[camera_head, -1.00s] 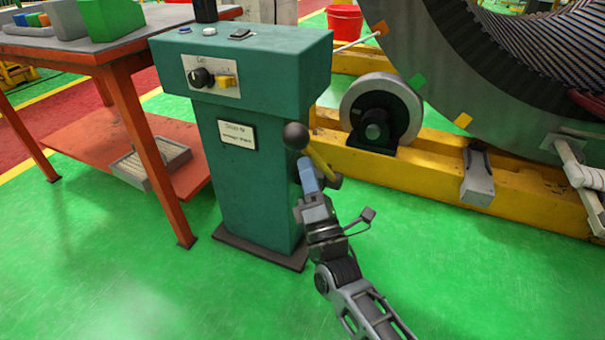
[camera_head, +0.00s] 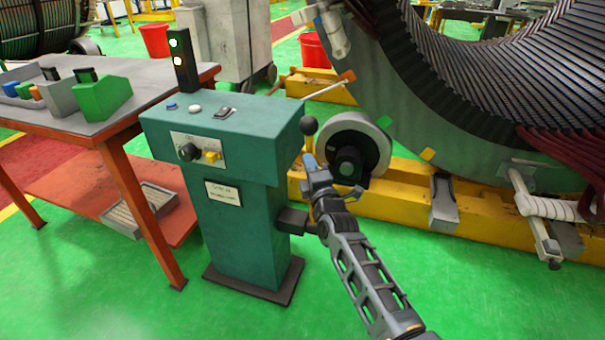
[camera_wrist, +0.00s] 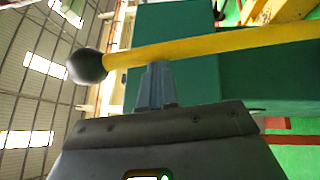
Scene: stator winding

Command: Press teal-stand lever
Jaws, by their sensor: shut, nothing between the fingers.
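The teal stand (camera_head: 235,235) is upright on a dark base plate, with a control panel on its front. Its lever has a black ball knob (camera_head: 309,125) beside the stand's upper right edge; the rod is mostly hidden by my gripper in the head view. A dark block (camera_head: 292,221) juts from the stand's right side. My gripper (camera_head: 311,162) is shut and just below the knob. In the wrist view the knob (camera_wrist: 87,66) and yellow rod (camera_wrist: 215,44) cross just beyond my closed fingertips (camera_wrist: 157,68). They look touching or nearly so.
A signal tower (camera_head: 181,60) with lit lamps stands on the stand's top. An orange workbench (camera_head: 120,150) with a green block (camera_head: 103,98) is at left. A grey roller (camera_head: 355,150) and yellow frame (camera_head: 400,198) lie close at right. Green floor in front is clear.

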